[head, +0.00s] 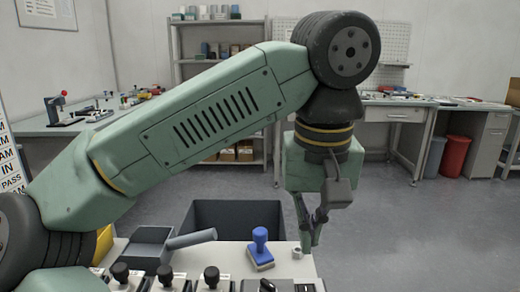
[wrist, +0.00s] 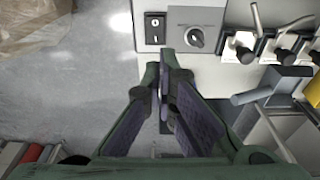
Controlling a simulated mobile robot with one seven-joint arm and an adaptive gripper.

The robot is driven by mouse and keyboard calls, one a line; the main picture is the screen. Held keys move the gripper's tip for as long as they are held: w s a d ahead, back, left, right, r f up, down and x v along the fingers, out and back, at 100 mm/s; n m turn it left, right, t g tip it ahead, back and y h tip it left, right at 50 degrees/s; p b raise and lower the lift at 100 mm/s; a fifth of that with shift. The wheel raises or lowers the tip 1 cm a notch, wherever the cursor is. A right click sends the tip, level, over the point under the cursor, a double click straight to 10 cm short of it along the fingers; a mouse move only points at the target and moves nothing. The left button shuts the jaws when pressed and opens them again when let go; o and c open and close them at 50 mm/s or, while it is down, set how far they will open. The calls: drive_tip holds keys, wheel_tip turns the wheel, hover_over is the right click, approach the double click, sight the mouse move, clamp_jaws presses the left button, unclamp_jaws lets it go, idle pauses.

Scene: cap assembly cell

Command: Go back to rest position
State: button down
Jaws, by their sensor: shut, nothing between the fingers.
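My gripper (head: 309,246) points down at the right end of the white worktop (head: 286,262) in the head view. Its fingers are together with nothing held. In the wrist view my gripper (wrist: 166,78) is also shut, with its tips just short of a panel with a black rocker switch (wrist: 155,28) and a rotary knob (wrist: 195,37). A blue stamp (head: 261,247) stands upright on the worktop to the left of the fingers. A small pale round part (head: 297,253) sits close beside the fingertips; whether they touch it, I cannot tell.
Several black-knobbed clamps (head: 211,277) line the front of the worktop. A dark bin (head: 236,216) stands behind the worktop. Open floor (head: 400,225) lies to the right.

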drive_tip(key=shift+s+r, duration=0.15)
drive_tip(key=shift+r, duration=1.35)
